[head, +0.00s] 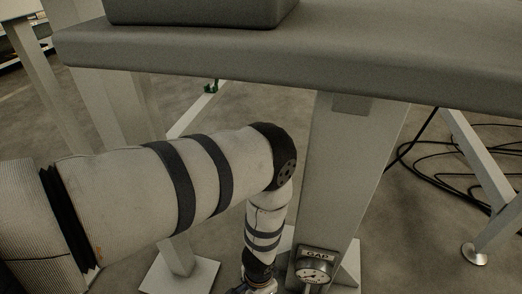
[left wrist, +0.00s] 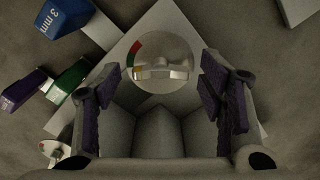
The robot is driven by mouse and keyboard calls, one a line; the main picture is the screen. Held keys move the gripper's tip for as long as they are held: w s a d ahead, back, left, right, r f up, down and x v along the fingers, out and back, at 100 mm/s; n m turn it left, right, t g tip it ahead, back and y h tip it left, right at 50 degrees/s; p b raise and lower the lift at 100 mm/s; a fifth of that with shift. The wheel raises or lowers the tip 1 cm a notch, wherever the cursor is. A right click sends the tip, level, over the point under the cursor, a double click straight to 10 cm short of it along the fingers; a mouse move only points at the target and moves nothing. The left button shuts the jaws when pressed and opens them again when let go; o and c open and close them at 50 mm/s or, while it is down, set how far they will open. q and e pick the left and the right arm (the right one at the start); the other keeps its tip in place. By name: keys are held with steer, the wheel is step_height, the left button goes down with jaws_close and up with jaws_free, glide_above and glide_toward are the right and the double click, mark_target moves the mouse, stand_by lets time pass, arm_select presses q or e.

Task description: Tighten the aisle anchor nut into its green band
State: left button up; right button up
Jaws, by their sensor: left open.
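The anchor nut (left wrist: 160,73) shows in the left wrist view as a pale metal bar with a raised centre, across a round disc. The disc (left wrist: 170,48) carries a coloured arc at its left, with red and a green band (left wrist: 130,60). No clear pointer reading can be made out. My left gripper (left wrist: 163,80) is open, with purple pads on either side of the nut, apart from it. In the head view only its top shows at the bottom edge (head: 258,287). My right gripper is not in view.
A gauge marked GAP (head: 315,270) stands at the post foot (head: 345,190); a dial (left wrist: 52,150) shows lower left in the wrist view. Blue "3 mm" (left wrist: 68,18), green (left wrist: 66,110) and purple-blue (left wrist: 28,88) tabs lie left. A grey beam (head: 350,70) crosses above my arm. Cables (head: 450,150) lie right.

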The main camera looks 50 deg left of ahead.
arm_select(q)
steer(key=c, duration=1.2)
steer(key=shift+o, duration=0.2)
steer(key=shift+m+p, duration=0.3)
steer(key=shift+m, duration=0.9)
steer(key=o, duration=1.2)
steer(key=shift+c, duration=0.2)
step_height(320, 180, up, 12)
steer(key=shift+s, duration=0.1)
